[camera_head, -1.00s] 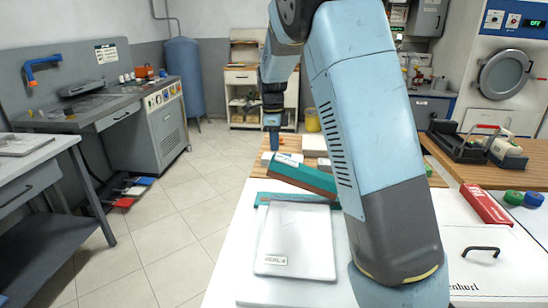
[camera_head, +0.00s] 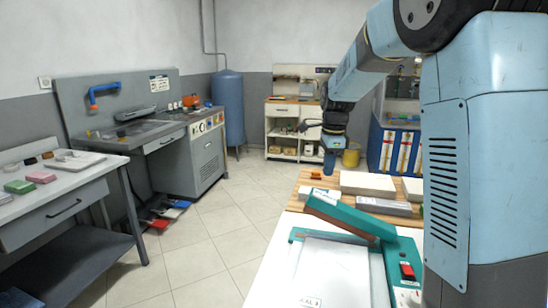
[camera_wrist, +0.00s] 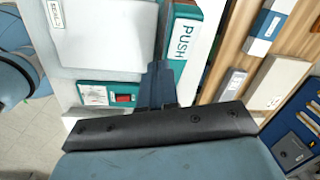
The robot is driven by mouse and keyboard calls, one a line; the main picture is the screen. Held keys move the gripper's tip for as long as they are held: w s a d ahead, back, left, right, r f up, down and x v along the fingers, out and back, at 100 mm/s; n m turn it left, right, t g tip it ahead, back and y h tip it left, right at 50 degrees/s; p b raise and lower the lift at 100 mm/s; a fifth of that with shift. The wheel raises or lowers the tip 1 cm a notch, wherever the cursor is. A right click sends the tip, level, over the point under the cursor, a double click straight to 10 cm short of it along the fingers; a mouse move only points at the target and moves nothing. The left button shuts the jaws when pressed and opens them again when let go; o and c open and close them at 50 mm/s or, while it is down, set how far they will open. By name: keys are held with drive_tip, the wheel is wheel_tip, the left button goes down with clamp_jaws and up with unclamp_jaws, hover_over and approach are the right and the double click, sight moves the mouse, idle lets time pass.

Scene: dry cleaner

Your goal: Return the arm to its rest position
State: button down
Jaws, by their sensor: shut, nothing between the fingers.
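My light-blue arm fills the right of the head view and reaches out over the work table. My gripper (camera_head: 329,161) hangs pointing down above the wooden part of the table. In the wrist view my gripper (camera_wrist: 160,75) shows its dark fingers together, with nothing between them. Below it lies a teal device with a raised bar (camera_head: 342,215) marked PUSH in the wrist view (camera_wrist: 185,38). A white plate (camera_head: 330,272) lies on the device; a red switch (camera_head: 407,271) is at its right. The fingers appear apart from these things.
White and grey boxes (camera_head: 367,184) lie on the wooden surface beyond the device. A grey side table (camera_head: 60,208) with small coloured blocks stands at left. A grey machine (camera_head: 200,155), a blue tank (camera_head: 229,105) and a yellow bin (camera_head: 351,157) are further back.

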drive_tip(key=s+d+r+n+t, duration=0.1)
drive_tip(key=s+d+r+n, duration=0.1)
drive_tip(key=s+n, duration=0.4)
drive_tip(key=s+d+r+n+t, duration=0.1)
drive_tip(key=s+n, duration=0.5)
drive_tip(key=s, duration=0.9)
drive_tip(key=s+d+r+n+t, duration=0.2)
drive_tip(key=s+n, duration=0.3)
drive_tip(key=s, duration=0.6)
drive_tip(key=shift+d+r+n+t, duration=0.3)
drive_tip(key=shift+r+n+t, duration=0.1)
idle(0.6)
